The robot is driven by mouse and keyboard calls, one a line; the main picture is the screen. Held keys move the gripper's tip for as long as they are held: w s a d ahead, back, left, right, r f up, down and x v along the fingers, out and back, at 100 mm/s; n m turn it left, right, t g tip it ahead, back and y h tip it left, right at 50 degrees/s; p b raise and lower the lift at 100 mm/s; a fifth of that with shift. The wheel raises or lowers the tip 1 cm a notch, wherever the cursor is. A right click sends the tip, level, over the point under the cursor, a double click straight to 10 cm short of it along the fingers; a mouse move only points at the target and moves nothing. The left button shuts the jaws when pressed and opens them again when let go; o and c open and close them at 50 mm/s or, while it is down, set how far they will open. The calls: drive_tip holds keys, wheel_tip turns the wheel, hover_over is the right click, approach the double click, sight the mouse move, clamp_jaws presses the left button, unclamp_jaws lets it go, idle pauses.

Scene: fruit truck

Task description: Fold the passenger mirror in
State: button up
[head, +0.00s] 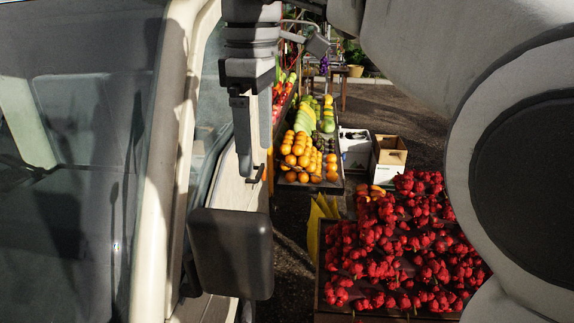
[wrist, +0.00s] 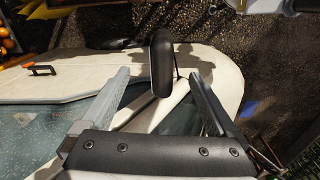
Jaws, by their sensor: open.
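The passenger mirror (head: 232,252) is a dark, rounded rectangular housing. It sticks out from the side of the pale truck (head: 160,150), low in the head view. In the wrist view the mirror (wrist: 161,55) appears as a dark upright oval, seen edge-on. My gripper (head: 250,172) hangs above the mirror in the head view, with a gap between its fingertips and the housing. In the wrist view my gripper (wrist: 158,76) is open, its fingers apart on either side of the mirror's lower part. Nothing is held. I cannot tell the exact depth between fingertips and mirror.
The truck's windshield (head: 75,130) is at left and its side window (wrist: 50,130) lies under my gripper. A door handle (wrist: 42,70) is at the left. Crates of oranges (head: 300,150) and red fruit (head: 400,250) stand right of the truck. Dark ground lies between.

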sight(249, 231)
drive_tip(key=shift+n, duration=0.7)
drive_tip(key=f, duration=0.5)
drive_tip(key=a+f+b, duration=0.1)
drive_tip(key=f, duration=0.5)
drive_tip(key=a+f+b, duration=0.1)
drive_tip(key=f, duration=0.4)
drive_tip(key=shift+w+f, duration=0.15)
drive_tip(key=shift+f, duration=0.25)
drive_tip(key=shift+c, duration=0.3)
clamp_jaws()
